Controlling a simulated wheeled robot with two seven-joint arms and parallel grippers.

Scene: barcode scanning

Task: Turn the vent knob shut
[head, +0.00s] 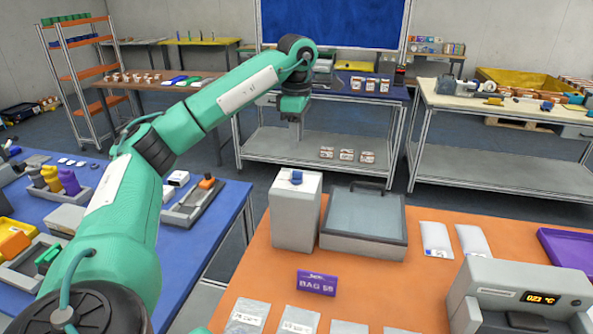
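A white box (295,215) stands on the orange table, with a small blue knob (297,177) on its top; this looks like the vent knob. How far the knob is turned is too small to tell. My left arm reaches across from the left, and my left gripper (297,134) points down above the knob, apart from it in the picture. Its fingers look narrow and overlap, so their opening cannot be made out. Nothing shows held in it. My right gripper is not in view.
A grey lidded case (364,221) stands right beside the white box. A purple sign (317,283) and several flat bags lie in front. A grey device with a temperature display (520,297) stands at the front right. A blue table (228,195) with trays is on the left.

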